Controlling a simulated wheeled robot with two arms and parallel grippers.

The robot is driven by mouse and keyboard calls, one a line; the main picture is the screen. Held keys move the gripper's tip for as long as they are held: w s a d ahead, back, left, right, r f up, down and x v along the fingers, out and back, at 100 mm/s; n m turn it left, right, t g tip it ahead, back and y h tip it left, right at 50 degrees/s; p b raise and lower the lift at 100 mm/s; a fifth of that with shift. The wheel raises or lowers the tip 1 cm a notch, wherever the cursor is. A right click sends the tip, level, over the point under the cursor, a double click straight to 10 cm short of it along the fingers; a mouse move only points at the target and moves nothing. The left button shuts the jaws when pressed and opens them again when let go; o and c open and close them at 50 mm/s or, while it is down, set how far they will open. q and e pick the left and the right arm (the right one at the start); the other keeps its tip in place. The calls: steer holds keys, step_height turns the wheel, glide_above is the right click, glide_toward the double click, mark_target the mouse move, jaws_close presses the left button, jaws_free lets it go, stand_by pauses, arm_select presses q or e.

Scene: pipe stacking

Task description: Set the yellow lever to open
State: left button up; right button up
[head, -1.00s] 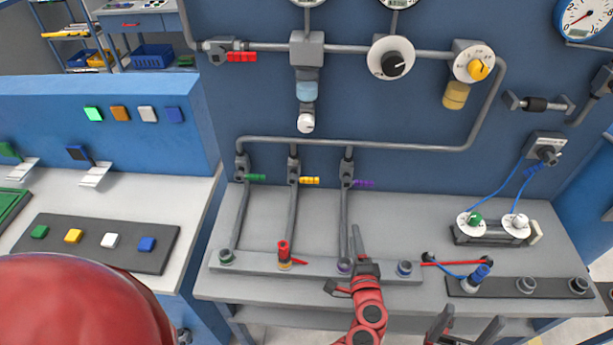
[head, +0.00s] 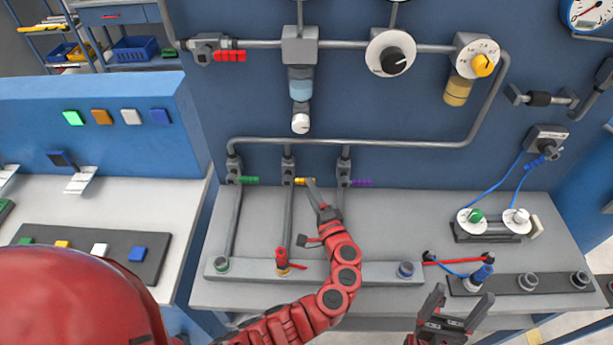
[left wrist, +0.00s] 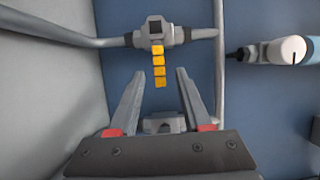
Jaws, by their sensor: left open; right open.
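The yellow lever (head: 300,181) is on the middle small valve of the rack, sticking out to the right across its vertical pipe. My left gripper (head: 316,193) is at the lever's free end, with its jaws open. In the left wrist view, the yellow lever (left wrist: 159,70) has a ribbed grip, and its free end shows between the two open fingertips (left wrist: 161,75), with gaps on both sides. I cannot tell how deep it lies between them. My right gripper (head: 462,298) is open and empty, low at the bench's front edge.
A green lever (head: 249,180) and a purple lever (head: 362,183) sit on the neighbouring valves, the purple one close to my left gripper. A red lever (head: 231,56) is higher on the wall pipe. A red upright piece (head: 282,257) stands on the front rail.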

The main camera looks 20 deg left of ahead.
mark_target(298, 181)
arm_select(q)
steer(key=x, duration=0.4)
steer(key=shift+w+a+f+p, duration=0.1)
steer(key=shift+p, duration=0.25)
steer(key=shift+c, duration=0.3)
jaws_close()
stand_by(0.8)
